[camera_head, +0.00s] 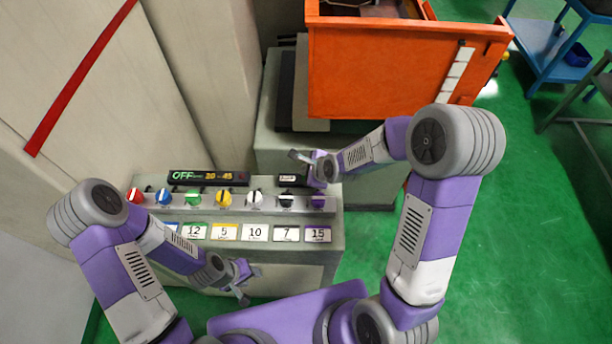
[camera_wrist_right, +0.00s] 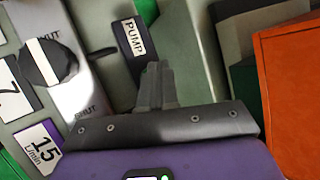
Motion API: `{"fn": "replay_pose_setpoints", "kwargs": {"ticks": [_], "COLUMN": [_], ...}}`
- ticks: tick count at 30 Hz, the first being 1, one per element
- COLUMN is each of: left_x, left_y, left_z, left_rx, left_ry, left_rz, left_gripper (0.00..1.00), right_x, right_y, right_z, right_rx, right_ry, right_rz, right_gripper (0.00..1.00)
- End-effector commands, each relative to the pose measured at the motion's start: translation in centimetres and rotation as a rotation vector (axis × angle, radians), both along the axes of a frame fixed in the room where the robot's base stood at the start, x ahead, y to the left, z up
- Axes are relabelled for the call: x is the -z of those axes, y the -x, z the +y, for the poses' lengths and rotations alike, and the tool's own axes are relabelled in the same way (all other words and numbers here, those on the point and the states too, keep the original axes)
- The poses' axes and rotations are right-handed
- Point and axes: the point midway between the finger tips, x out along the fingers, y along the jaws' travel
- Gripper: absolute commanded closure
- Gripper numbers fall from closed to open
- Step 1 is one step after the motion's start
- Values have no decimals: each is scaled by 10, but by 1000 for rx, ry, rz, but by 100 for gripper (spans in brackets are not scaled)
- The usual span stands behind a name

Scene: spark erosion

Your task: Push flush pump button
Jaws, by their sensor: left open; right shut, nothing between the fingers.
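A dark plate with a white PUMP label (camera_wrist_right: 134,40) fills the upper middle of the right wrist view. It also shows in the head view (camera_head: 288,179) at the right end of the panel's back edge. A small green spot (camera_wrist_right: 151,67) shows at my right fingertips; whether it is the button I cannot tell, as the fingers hide most of it. My right gripper (camera_wrist_right: 155,75) is shut and empty, over the plate's lower end. In the head view, it (camera_head: 297,156) reaches in from the right. My left gripper (camera_head: 249,284) is open and empty, low in front of the panel.
The control panel (camera_head: 335,222) carries a row of coloured knobs with number cards below. A display reading OFF (camera_head: 207,178) stands behind them. An orange tank (camera_head: 375,75) stands beyond my right arm. A blue cart (camera_head: 550,65) is far right. Green floor (camera_head: 540,220) is open at right.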

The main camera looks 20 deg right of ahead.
Motion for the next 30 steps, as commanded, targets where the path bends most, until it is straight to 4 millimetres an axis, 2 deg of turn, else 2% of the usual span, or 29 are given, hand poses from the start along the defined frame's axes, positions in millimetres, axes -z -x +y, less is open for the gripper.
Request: {"fn": "replay_pose_setpoints", "kwargs": {"ticks": [30], "left_x": [9], "left_y": [0], "left_z": [0], "left_rx": [0], "left_ry": [0], "left_rz": [0], "left_gripper": [57], "right_x": [8], "right_y": [0], "right_z": [0], "right_rx": [0], "right_ry": [0], "right_rz": [0], "right_gripper": [100]}}
